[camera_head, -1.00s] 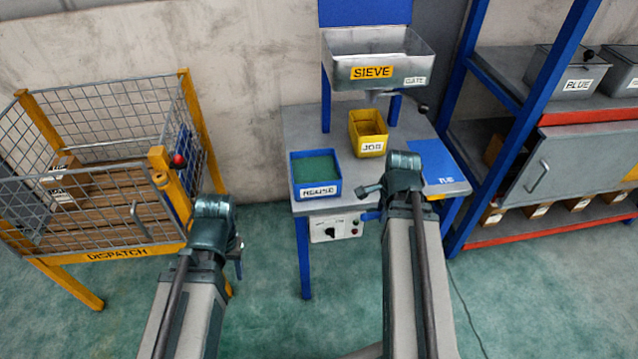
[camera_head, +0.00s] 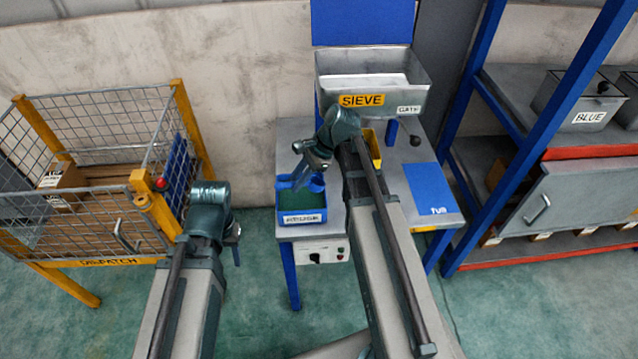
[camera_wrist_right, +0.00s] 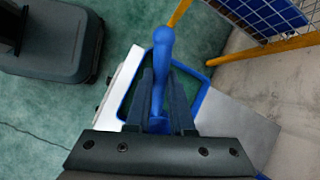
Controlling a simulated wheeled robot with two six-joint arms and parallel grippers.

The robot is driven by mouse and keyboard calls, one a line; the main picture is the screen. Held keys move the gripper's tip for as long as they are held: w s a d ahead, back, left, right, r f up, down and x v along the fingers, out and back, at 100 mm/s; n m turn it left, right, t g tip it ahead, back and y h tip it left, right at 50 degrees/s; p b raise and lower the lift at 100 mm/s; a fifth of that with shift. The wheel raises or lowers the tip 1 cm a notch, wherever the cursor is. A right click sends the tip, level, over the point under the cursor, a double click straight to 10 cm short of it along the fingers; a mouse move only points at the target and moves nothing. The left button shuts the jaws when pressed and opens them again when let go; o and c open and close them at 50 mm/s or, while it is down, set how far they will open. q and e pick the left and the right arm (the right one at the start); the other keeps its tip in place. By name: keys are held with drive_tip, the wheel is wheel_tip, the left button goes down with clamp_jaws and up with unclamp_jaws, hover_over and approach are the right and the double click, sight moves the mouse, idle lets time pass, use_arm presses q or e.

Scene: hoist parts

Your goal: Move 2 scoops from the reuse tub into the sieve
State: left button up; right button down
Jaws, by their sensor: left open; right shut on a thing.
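The blue reuse tub (camera_head: 302,219) stands at the front left of the workbench and holds green material. My right gripper (camera_head: 302,165) is above the tub, shut on a blue scoop (camera_head: 300,183). In the right wrist view the scoop's handle (camera_wrist_right: 161,60) rises between the fingers of my right gripper (camera_wrist_right: 162,85), with the tub rim (camera_wrist_right: 124,108) behind. The scoop's contents cannot be made out. The metal sieve (camera_head: 372,93), with a yellow label, stands at the back of the bench. My left gripper (camera_head: 236,240) is open and empty, left of the bench.
A yellow job tub (camera_head: 375,150) sits below the sieve, partly hidden by my right arm. A gate knob (camera_head: 415,140) is right of it. A blue panel (camera_head: 432,188) lies on the bench's right. The dispatch cage (camera_head: 100,262) is left; a blue rack (camera_head: 575,90) is right.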

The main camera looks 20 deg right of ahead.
use_arm(q)
drive_tip(key=shift+w+d+r+p, duration=0.35)
drive_tip(key=shift+d+r+p, duration=0.05)
drive_tip(key=shift+d+r, duration=0.15)
use_arm(e)
drive_tip(key=shift+n+g+y, duration=0.4)
drive_tip(key=shift+n+y, duration=0.1)
drive_tip(key=shift+y, duration=0.1)
drive_tip(key=w+a+r, duration=0.2)
drive_tip(key=a, duration=0.1)
drive_tip(key=shift+r, duration=0.15)
use_arm(q)
drive_tip(key=shift+f, duration=0.1)
use_arm(e)
wheel_tip(320, 180, down, 10)
drive_tip(key=b, duration=0.9)
drive_tip(key=shift+r+b, duration=0.15)
drive_tip(key=shift+b, duration=0.2)
drive_tip(key=shift+w+d, duration=0.15)
drive_tip(key=shift+d, duration=0.2)
use_arm(q)
wheel_tip(320, 180, down, 10)
drive_tip(key=shift+r, duration=0.2)
